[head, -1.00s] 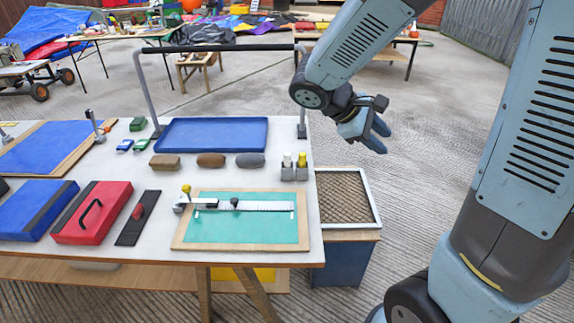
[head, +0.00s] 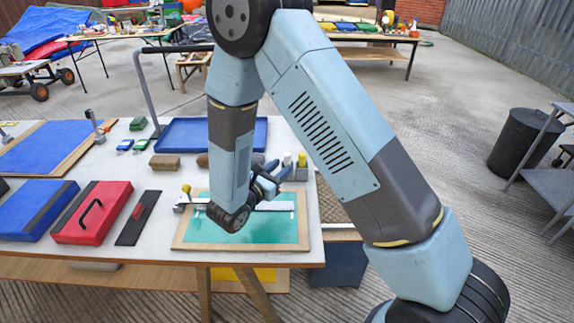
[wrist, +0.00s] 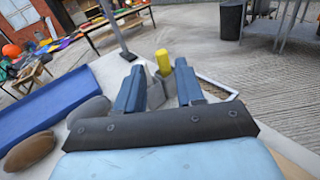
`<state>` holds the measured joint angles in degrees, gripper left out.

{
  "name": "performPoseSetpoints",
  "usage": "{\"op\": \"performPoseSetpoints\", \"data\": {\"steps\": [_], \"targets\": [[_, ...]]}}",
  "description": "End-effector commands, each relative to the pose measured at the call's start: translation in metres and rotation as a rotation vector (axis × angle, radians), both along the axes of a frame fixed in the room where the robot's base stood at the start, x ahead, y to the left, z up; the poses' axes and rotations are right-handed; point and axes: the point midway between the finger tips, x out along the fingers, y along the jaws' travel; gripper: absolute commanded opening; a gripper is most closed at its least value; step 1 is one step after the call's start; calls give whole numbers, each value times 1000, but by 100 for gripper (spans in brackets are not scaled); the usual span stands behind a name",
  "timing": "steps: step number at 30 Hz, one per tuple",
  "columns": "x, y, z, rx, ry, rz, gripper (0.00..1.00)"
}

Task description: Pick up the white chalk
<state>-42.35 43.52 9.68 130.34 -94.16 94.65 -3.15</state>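A small white stick, which looks like the white chalk (head: 287,159), stands upright in a grey block holder (head: 301,173) at the table's back right. A yellow stick (head: 302,159) stands beside it. My gripper (head: 275,172) is low over the table, just left of and in front of the holder. In the wrist view my gripper (wrist: 160,90) has its two blue fingers apart, with nothing held. The yellow stick (wrist: 163,62) and grey holder (wrist: 156,92) show between and beyond the fingers. I cannot make out the white chalk in the wrist view.
A green board (head: 250,232) with a metal ruler lies under my arm. A blue tray (head: 180,134) and brown and grey oval blocks lie behind and left. A mesh-topped box (head: 334,212) stands right of the table.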

Motion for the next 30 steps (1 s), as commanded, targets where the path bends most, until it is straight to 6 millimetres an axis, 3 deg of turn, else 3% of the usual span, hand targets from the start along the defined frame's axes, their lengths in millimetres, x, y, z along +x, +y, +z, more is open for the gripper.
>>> {"op": "performPoseSetpoints", "data": {"steps": [3,9,22,30], "targets": [[-4,22,-21,-43,9,83,37],[-4,34,-34,-68,13,139,37],[53,2,-35,-68,12,139,37],[70,-7,-35,-70,12,141,37]]}}
